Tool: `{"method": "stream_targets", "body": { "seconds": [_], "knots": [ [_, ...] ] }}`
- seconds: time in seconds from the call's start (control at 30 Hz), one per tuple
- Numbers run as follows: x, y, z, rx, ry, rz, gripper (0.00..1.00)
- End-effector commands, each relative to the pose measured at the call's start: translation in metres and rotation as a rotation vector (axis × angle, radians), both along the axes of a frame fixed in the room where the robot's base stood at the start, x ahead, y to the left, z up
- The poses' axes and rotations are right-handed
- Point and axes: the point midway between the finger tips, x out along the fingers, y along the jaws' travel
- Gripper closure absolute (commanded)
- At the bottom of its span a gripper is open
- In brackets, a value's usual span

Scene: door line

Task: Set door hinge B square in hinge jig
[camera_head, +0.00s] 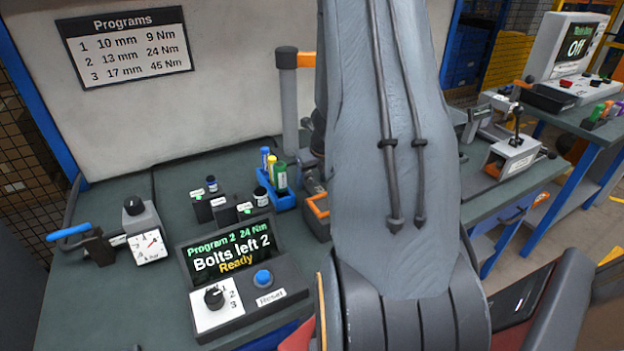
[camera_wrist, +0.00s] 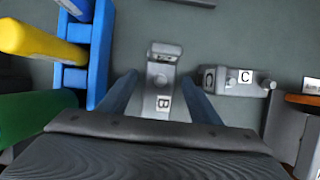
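Door hinge B (camera_wrist: 163,82), a grey metal part with a white "B" label, lies on the dark bench top in the wrist view. My gripper (camera_wrist: 159,78) has its two blue fingers apart, one on each side of the hinge. A gap shows between each finger and the hinge, so the gripper is open and empty. In the head view my arm hides the gripper and the hinge. I cannot clearly make out the hinge jig in either view.
A hinge marked C (camera_wrist: 228,81) lies just right of hinge B. A blue rack (camera_wrist: 98,55) with coloured tubes stands close on the left. An orange-edged tray (camera_wrist: 303,99) is at the right. The control box (camera_head: 245,290) stands on the bench.

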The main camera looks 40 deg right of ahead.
Motion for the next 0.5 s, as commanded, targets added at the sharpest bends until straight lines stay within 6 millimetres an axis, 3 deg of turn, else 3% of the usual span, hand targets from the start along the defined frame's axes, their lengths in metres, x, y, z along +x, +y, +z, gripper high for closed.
{"method": "stream_targets", "body": {
  "seconds": [0.23, 0.5],
  "knots": [
    [-0.002, 0.000, 0.010, 0.000, -0.001, 0.000, 0.42],
    [-0.022, 0.005, 0.063, -0.002, -0.003, 0.001, 0.42]
  ]
}}
